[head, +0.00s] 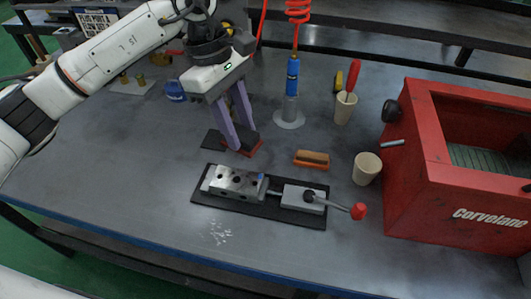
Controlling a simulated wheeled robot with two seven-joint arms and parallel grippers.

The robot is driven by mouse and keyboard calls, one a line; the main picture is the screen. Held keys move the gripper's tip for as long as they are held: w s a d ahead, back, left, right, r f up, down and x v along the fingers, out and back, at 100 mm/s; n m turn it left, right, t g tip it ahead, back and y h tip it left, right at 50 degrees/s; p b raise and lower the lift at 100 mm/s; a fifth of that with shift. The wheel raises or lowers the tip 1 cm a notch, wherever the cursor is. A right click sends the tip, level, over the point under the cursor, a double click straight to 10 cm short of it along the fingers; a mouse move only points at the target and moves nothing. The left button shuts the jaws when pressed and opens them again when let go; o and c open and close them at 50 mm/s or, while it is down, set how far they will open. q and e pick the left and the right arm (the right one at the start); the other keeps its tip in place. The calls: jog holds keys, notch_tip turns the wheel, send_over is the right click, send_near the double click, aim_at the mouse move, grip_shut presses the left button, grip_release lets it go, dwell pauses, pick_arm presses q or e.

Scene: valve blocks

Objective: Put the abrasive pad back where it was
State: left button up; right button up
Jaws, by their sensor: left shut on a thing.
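My left gripper (241,144) points down with its two purple fingers over the middle of the bench. It is shut on the abrasive pad (256,149), a dark pad with a reddish edge. The pad is low at the bench top, over or beside a flat black patch (213,140); I cannot tell whether it touches that patch or the bench. The fingers hide part of the pad. My right gripper is out of view.
A metal valve block (237,181) and a clamp with a red-knobbed lever (359,211) sit on a black mat (262,210) in front. An orange brush (312,159), a cup (367,168), a blue tool on a stand (292,78) and a red box (420,170) stand rightward.

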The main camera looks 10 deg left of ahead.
pick_arm(q)
jog(key=w+d+n+t+b, duration=0.2)
jog(key=w+d+n+t, duration=0.15)
jog(key=w+n, duration=0.6)
jog(key=f+n, duration=0.1)
jog(key=f, duration=0.2)
jog(key=s+f+n, duration=0.1)
jog(key=f, duration=0.2)
jog(key=s+f+n+p, duration=0.1)
jog(key=f, duration=0.2)
jog(key=shift+f+g+y, duration=0.25)
jog(key=shift+f+y, duration=0.15)
jog(key=shift+f, duration=0.25)
jog(key=o, duration=1)
jog(key=shift+r, duration=0.1)
jog(key=v, duration=1.2)
jog(key=shift+r, duration=0.15)
